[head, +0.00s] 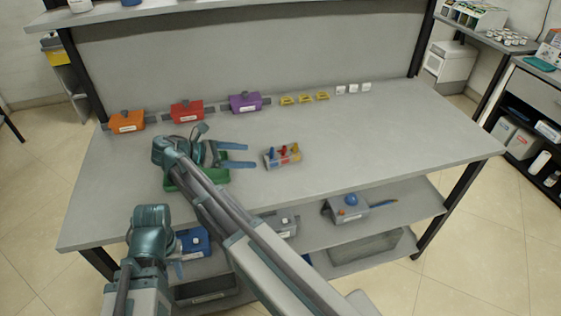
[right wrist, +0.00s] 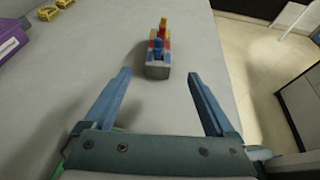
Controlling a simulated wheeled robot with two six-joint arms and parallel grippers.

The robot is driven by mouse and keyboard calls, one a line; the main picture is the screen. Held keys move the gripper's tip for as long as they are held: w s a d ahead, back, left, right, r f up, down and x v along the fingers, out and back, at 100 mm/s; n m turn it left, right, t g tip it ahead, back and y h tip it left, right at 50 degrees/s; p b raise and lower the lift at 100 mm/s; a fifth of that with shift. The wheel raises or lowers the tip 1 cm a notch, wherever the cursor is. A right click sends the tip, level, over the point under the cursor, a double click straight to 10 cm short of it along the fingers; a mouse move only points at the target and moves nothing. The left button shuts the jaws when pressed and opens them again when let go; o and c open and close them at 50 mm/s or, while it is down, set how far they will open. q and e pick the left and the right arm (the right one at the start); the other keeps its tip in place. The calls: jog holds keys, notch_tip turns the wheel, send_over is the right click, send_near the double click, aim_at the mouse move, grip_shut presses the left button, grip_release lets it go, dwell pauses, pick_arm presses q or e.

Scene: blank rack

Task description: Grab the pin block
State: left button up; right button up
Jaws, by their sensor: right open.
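The pin block (head: 284,160) is a small grey block with blue, red and yellow pins. It stands upright on the grey table, right of my right gripper (head: 250,156). In the right wrist view the pin block (right wrist: 158,71) is ahead, roughly centred between the blue fingers of my right gripper (right wrist: 160,76). Those fingers are spread wide and empty, and the block lies beyond their tips. My left gripper (head: 178,260) is low at the table's front left, beside the lower shelf, mostly hidden by its own wrist.
A green tray (head: 212,179) lies beneath my right gripper. Orange (head: 127,122), red (head: 187,111) and purple (head: 245,102) boxes line the back, with yellow holders (head: 304,98) and white pieces (head: 353,88). The table (head: 390,130) is clear right of the block.

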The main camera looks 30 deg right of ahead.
aim_at(271, 157)
jog(key=b+x, duration=0.3)
jog(key=x, duration=0.4)
jog(key=shift+d+f, duration=0.1)
jog(key=shift+f, duration=0.05)
jog(key=shift+s+d+f, duration=0.1)
jog(key=shift+d+f, duration=0.05)
jog(key=shift+d, duration=0.55)
jog(key=shift+d, duration=0.1)
jog(key=b+x, duration=0.2)
jog(key=x, duration=0.3)
jog(key=shift+d, duration=0.1)
jog(key=shift+c, duration=0.3)
grip_shut()
jog(key=shift+r+p, duration=0.3)
jog(key=shift+r, duration=0.05)
